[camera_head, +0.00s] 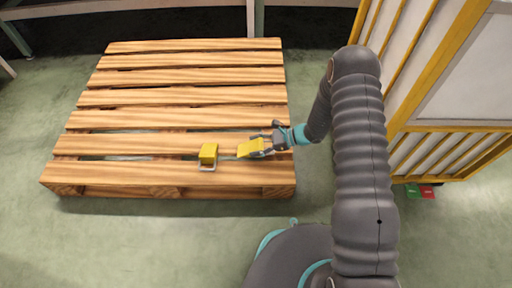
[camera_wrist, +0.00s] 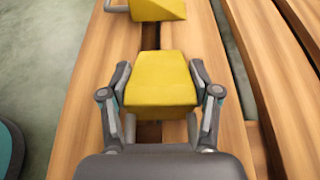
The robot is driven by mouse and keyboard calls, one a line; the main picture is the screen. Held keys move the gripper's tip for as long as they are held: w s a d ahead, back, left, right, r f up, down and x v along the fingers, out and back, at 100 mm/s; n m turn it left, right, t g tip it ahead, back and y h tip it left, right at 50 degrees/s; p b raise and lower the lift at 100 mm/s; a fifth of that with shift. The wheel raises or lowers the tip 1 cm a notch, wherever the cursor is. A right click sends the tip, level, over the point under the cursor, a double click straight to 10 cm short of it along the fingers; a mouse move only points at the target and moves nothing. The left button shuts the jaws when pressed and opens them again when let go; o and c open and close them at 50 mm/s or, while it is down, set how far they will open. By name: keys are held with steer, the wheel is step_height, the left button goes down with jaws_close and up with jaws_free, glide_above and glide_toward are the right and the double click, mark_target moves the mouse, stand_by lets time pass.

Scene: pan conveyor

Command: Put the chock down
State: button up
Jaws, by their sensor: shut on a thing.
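A yellow chock (camera_head: 250,147) is held between the fingers of my gripper (camera_head: 262,143) over the near right part of the wooden pallet (camera_head: 180,97). In the wrist view the held chock (camera_wrist: 161,80) sits between both fingers of my gripper (camera_wrist: 160,98), which press on its sides. Whether its underside touches the slats cannot be told. A second yellow chock (camera_head: 208,154) with a grey metal handle rests on the pallet just to the left. It also shows in the wrist view (camera_wrist: 157,9), beyond the held one, with a gap between them.
The pallet's far and middle slats are bare, with gaps between them. A yellow-framed rack with pale panels (camera_head: 460,75) stands to the right. Small green and red items (camera_head: 420,191) lie at its foot. Grey-green floor (camera_head: 130,240) is clear in front.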

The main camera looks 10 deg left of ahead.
steer(key=shift+f, duration=0.45)
steer(key=shift+f, duration=0.15)
steer(key=o, duration=1.4)
steer(key=shift+o, duration=0.2)
